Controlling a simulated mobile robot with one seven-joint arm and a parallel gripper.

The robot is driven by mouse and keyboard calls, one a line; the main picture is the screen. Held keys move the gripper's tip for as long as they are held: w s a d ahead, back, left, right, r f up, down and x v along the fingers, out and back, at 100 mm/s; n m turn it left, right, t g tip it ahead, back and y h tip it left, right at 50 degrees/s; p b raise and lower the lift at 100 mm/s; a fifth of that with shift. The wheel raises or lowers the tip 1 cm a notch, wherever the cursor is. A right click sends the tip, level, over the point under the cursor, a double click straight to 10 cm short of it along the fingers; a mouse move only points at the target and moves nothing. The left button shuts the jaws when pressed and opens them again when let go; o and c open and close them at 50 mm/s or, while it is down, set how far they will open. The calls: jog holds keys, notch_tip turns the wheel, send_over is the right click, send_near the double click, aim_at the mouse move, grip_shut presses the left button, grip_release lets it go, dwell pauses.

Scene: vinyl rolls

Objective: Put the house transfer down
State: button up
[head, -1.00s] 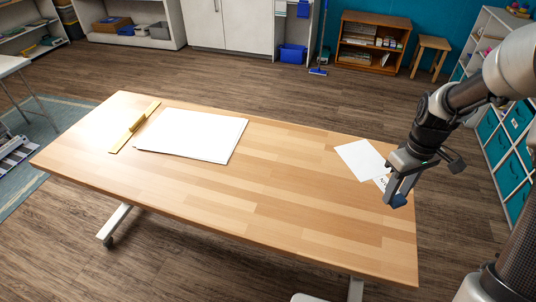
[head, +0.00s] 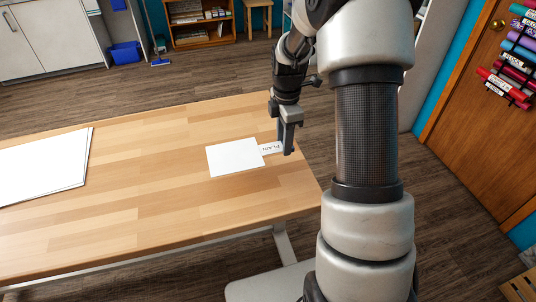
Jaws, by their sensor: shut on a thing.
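A white sheet (head: 235,158) with a narrow labelled tab (head: 271,149) is at the right end of the wooden table (head: 150,200). The tab carries dark lettering that I cannot read surely. No house picture shows on the sheet's upper face, so I cannot tell surely that it is the house transfer. My gripper (head: 288,149) points down at the tab's right end, shut on the sheet by its tab. The fingers hide the tab's tip. The sheet looks flat, at or just above the table top; I cannot tell whether it touches.
A stack of large white sheets (head: 45,168) lies at the left on the table. The table top between the stack and the labelled sheet is clear. A door with a rack of coloured vinyl rolls (head: 505,85) stands at the far right.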

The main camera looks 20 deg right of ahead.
aim_at(282, 166)
notch_tip(282, 166, down, 8)
jog(key=shift+r+b, duration=0.2)
jog(key=shift+b, duration=0.3)
jog(key=shift+f, duration=0.15)
jog(key=o, duration=1)
